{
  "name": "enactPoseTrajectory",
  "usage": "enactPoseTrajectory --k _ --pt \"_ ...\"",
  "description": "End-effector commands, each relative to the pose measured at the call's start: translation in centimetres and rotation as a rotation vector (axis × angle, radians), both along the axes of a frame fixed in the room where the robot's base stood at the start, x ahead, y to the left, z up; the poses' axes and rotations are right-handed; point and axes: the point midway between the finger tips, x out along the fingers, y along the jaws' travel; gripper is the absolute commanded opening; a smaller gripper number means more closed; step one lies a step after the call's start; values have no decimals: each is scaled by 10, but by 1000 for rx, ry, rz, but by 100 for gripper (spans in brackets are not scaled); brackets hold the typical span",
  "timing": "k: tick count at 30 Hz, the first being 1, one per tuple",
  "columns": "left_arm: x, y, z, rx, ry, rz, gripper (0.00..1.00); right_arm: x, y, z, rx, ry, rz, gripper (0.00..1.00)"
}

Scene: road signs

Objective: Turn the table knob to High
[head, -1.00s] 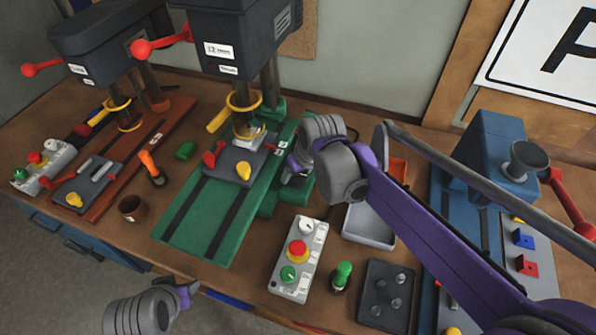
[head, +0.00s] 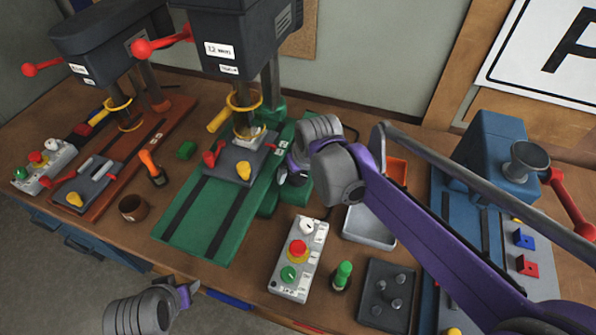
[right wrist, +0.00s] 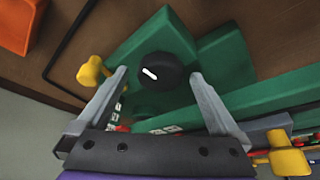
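The table knob (right wrist: 163,72) is a round black dial with a white pointer mark, on a green machine base (right wrist: 205,60) in the right wrist view. My right gripper (right wrist: 158,77) is open, with its fingertips on either side of the knob. Gaps show between fingers and knob, so it is not gripped. In the head view my right gripper (head: 292,172) is at the right side of the green drill press table (head: 200,222), largely hiding the knob. Small white labels (head: 283,144) sit on the base; their text is unreadable. My left gripper (head: 186,292) is low, in front of the bench; its fingers are unclear.
A grey control box (head: 297,262) with red and green buttons stands in front of my right gripper. A grey tray (head: 368,227) and an orange bin (head: 397,170) lie to the right. The drill head (head: 230,40) rises behind. A yellow handle (right wrist: 92,72) is near one finger.

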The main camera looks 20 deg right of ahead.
Motion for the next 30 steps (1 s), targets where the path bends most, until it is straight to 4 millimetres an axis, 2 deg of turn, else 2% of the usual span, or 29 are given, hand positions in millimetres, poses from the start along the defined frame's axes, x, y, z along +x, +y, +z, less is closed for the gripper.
enactPoseTrajectory --k 8,21,25,30 --pt "0 0 1 0 -1 0 50 -3 0 8 0 0 1 100" --pt "4 0 9 0 -7 0 50 -34 -6 83 0 0 0 100" --pt "4 0 10 0 -7 0 50 -39 -7 96 0 0 0 100" --pt "4 0 10 0 -7 0 50 -41 -7 100 0 0 0 100"
